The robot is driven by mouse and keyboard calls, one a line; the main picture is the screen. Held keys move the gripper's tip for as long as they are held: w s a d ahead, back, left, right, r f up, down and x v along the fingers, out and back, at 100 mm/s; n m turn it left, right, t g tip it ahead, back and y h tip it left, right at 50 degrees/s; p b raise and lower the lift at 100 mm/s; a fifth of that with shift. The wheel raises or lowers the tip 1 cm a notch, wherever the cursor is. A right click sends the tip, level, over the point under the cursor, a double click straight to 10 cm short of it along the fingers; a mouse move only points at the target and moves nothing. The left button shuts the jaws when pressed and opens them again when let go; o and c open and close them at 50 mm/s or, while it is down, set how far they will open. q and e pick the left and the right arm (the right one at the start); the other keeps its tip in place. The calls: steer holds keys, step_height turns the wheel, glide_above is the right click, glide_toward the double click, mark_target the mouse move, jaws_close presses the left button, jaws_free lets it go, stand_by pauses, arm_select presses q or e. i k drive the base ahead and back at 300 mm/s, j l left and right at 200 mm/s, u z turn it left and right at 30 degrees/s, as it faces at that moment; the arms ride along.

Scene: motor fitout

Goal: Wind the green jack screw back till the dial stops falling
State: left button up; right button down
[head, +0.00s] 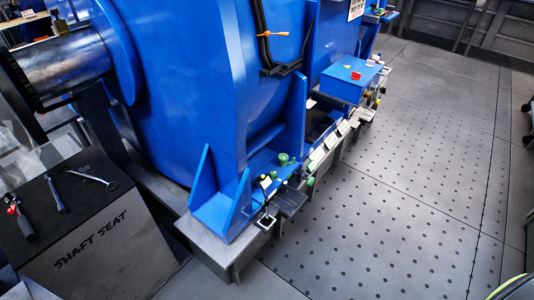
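A large blue motor housing (185,80) fills the left and middle of the head view. Low at its foot, a small green knob (283,159) sits beside the blue bracket. A second small green piece (310,181) is just right of and below it. I cannot tell which of them belongs to the jack screw. A small pale, upright item (266,182) stands near them; it is too small to tell whether it is the dial, and no reading is legible. Neither of my grippers is in view.
A dark stand marked "SHAFT SEAT" (110,262) at lower left bears a wrench (92,179) and other hand tools. A blue box with a red button (356,75) juts from the motor's side. The perforated floor (400,190) to the right is clear.

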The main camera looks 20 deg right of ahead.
mark_target(283, 158)
steer(key=i+l+u, duration=0.15)
steer(key=l+u, duration=0.15)
steer(key=i+l+u, duration=0.15)
steer(key=l+u, duration=0.45)
steer(key=l, duration=0.2)
steer(key=i+l+u, duration=0.15)
steer(key=l, duration=1.1)
steer(key=l+u, duration=0.15)
steer(key=l, duration=1.05)
steer(key=i, duration=0.1)
